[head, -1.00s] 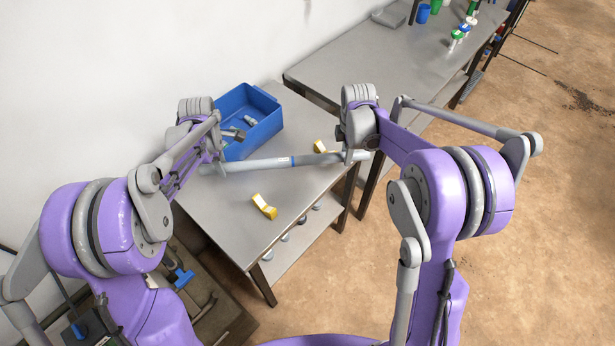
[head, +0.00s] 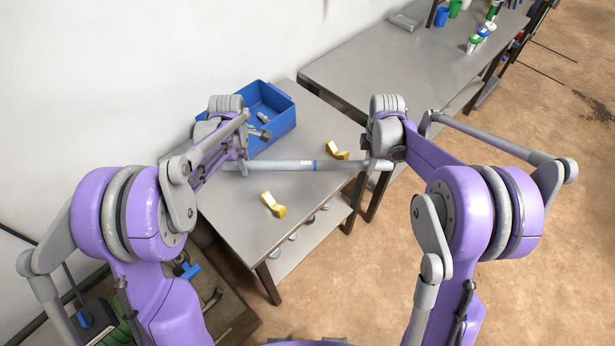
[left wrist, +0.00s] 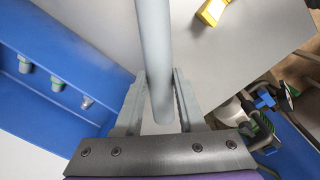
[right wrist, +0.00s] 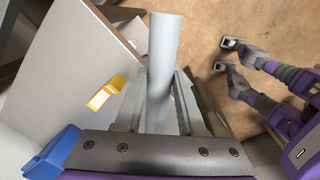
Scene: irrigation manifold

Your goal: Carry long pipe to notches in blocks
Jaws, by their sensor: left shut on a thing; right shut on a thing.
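The long grey pipe (head: 285,166) with a blue band is held level across the table between my two grippers. My left gripper (head: 240,166) is shut on its left end; in the left wrist view the pipe (left wrist: 155,50) runs between the fingers (left wrist: 156,102). My right gripper (head: 374,165) is shut near its right end; the pipe (right wrist: 163,45) also shows between the fingers (right wrist: 160,100) in the right wrist view. Two yellow notched blocks are on the table, one in front of the pipe (head: 273,205) and one behind it (head: 337,151). The pipe is apart from both in the head view.
A blue bin (head: 285,120) with several fittings stands at the table's back left, close to my left gripper. A second grey table (head: 400,65) with cups lies beyond. The steel table (head: 235,205) has bare room around the front block.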

